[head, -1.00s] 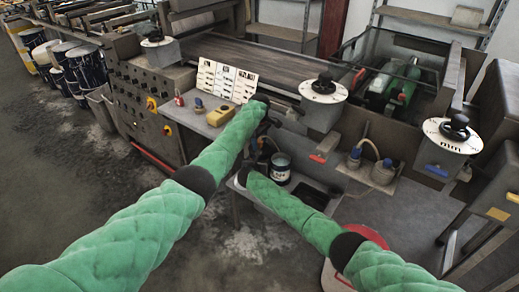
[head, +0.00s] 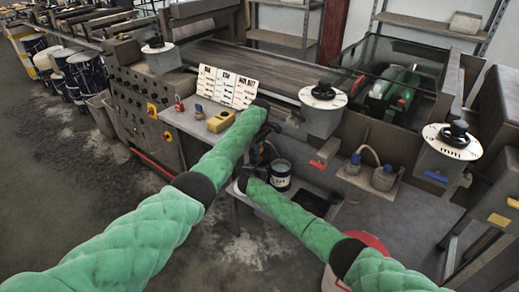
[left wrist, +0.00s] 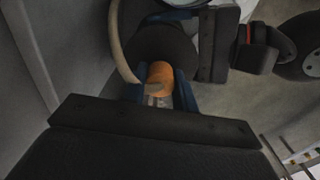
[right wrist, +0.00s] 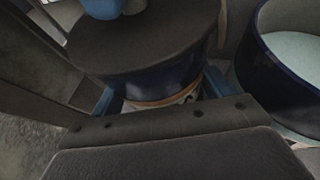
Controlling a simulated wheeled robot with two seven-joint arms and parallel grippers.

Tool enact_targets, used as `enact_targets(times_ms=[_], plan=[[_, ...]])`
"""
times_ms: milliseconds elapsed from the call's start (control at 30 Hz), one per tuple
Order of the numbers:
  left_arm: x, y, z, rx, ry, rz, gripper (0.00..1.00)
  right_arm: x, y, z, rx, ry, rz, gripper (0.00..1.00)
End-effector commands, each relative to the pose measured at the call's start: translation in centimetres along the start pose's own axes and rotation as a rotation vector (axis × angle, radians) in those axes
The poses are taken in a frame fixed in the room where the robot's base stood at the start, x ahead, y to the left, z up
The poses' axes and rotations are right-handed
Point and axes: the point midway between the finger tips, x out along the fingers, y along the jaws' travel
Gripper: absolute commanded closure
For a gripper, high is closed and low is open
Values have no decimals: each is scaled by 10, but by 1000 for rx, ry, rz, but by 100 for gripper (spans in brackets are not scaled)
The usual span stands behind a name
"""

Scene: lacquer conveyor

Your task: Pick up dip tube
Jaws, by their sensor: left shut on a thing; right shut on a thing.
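My left gripper (left wrist: 168,98) is shut on an orange-brown cylindrical piece (left wrist: 160,74). A tan curved tube (left wrist: 122,50) runs to this piece, and I take the two as the dip tube. In the head view the left gripper (head: 264,138) is at the low workbench and its grip is hidden. My right gripper (right wrist: 155,100) is shut on a dark blue can (right wrist: 165,82) with a dark round top and a blue part above. In the head view the right gripper is mostly hidden below the left.
An open can of pale liquid (head: 280,172) stands close right of the grippers; it also shows in the right wrist view (right wrist: 258,85). The control cabinet (head: 140,100) is left.

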Motion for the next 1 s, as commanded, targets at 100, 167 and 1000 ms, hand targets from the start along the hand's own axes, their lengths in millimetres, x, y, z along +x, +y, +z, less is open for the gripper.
enact_targets(times_ms=[100, 167, 1000], plan=[[-6, 0, 0, 0, 0, 0, 96, 0, 0, 0, 0, 0, 0, 65], [-11, 0, 0, 0, 0, 1, 96, 0, 0, 0, 0, 0, 0, 65], [-83, 0, 0, 0, 0, 1, 96, 0, 0, 0, 0, 0, 0, 65]])
